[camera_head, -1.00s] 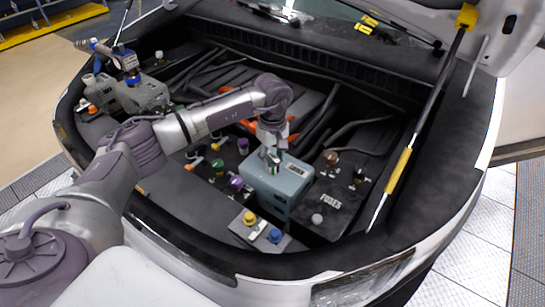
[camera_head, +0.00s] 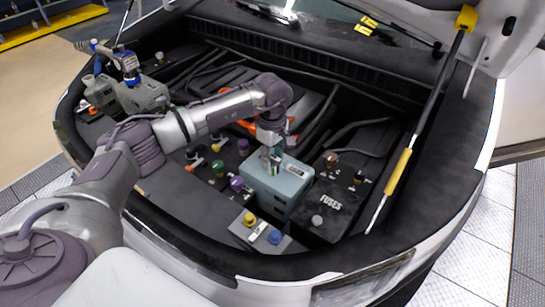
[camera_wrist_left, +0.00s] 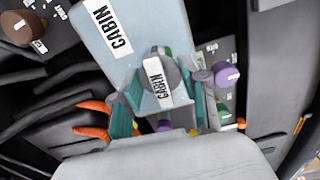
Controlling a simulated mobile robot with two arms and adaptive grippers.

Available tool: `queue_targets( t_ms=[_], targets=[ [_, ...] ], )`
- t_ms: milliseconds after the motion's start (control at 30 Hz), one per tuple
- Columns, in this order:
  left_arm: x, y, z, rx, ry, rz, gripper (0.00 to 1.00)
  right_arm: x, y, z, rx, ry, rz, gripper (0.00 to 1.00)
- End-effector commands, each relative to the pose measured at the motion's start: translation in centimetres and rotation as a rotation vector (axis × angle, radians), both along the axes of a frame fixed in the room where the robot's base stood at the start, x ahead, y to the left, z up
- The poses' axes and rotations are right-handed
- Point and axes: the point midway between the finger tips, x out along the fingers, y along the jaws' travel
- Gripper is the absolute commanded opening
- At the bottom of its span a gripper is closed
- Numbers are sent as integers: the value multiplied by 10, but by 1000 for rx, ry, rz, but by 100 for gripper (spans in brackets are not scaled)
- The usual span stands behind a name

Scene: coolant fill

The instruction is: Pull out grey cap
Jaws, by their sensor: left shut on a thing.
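The grey cap (camera_wrist_left: 172,74) shows in the left wrist view, with a white CABIN label hanging across it. It sits between the teal-padded fingers of my left gripper (camera_wrist_left: 160,110), which is shut on it. In the head view my left gripper (camera_head: 271,158) points down over the top of the pale blue-grey tank (camera_head: 285,183), and its fingers hide the cap there. The tank also shows in the wrist view (camera_wrist_left: 92,28) with its own CABIN label. I cannot tell whether the cap is still seated in the tank. My right gripper is not in view.
A black FUSES box (camera_head: 333,206) stands right of the tank. Purple (camera_head: 236,183), yellow (camera_head: 249,219) and blue (camera_head: 275,237) caps stand left and in front. A yellow-sleeved hood strut (camera_head: 398,172) rises at right. Orange-ended hoses lie behind.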

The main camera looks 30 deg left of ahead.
Motion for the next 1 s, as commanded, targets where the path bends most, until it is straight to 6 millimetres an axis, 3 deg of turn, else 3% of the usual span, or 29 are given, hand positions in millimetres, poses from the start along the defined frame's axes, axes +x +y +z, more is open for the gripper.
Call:
queue_targets(
  t_ms=[367,1000],
  targets=[
    [0,0,3,0,0,0,22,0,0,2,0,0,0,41],
    [0,0,35,0,0,0,22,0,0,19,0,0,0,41]
  ],
)
